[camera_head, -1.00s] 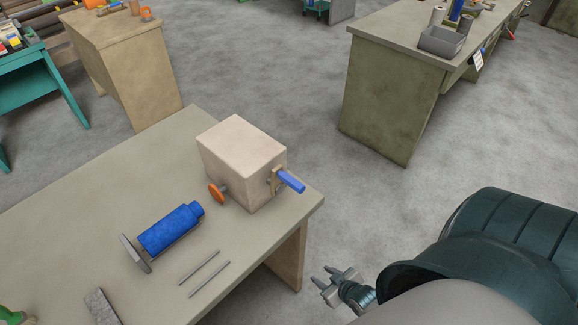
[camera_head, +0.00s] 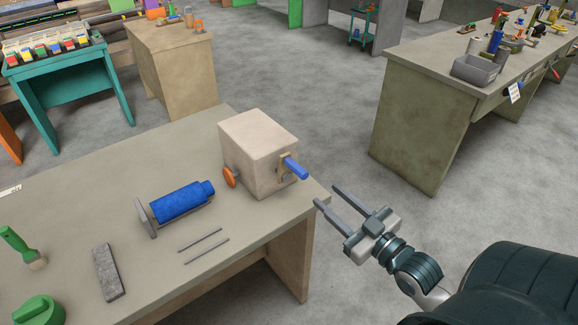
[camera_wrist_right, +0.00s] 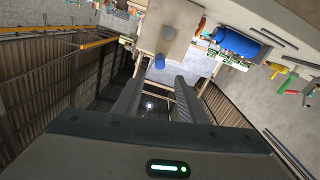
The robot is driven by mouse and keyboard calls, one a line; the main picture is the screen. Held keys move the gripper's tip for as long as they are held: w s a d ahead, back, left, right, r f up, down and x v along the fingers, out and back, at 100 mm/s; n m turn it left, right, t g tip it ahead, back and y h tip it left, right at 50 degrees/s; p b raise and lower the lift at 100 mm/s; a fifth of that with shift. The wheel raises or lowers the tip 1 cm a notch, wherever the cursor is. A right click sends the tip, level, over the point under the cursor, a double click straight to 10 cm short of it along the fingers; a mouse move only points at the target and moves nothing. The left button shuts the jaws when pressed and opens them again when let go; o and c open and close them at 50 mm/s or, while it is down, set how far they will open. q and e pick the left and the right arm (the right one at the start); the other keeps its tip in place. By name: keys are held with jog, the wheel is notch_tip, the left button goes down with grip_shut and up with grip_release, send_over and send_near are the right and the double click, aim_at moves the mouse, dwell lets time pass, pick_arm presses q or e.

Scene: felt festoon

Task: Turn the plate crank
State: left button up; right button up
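A beige box (camera_head: 257,150) stands near the right corner of the table. A plate with a blue crank handle (camera_head: 296,168) sits on its right side, and an orange knob (camera_head: 231,176) is on its front left side. My right gripper (camera_head: 327,197) is open and empty, off the table's right edge, a little right of and below the blue handle, apart from it. In the right wrist view the open fingers (camera_wrist_right: 154,98) point toward the blue handle (camera_wrist_right: 160,62) and the box (camera_wrist_right: 168,28). My left gripper is not in view.
On the table (camera_head: 75,190) lie a blue cylinder (camera_head: 180,203) on a bracket, two thin rods (camera_head: 203,245), a grey block (camera_head: 108,272), a green-handled brush (camera_head: 20,245) and a green object (camera_head: 38,311). Another bench (camera_head: 415,125) stands at right, with open floor between.

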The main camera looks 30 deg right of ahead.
jog(key=p, duration=0.5)
send_near(288, 161)
jog(key=w, duration=0.9)
jog(key=shift+w+a+f, duration=0.1)
jog(key=shift+w+f, duration=0.05)
jog(key=shift+f, duration=0.15)
jog(key=shift+w+f, duration=0.15)
jog(key=shift+w, duration=0.65)
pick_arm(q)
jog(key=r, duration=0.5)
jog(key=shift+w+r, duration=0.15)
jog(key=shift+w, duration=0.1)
pick_arm(e)
grip_shut()
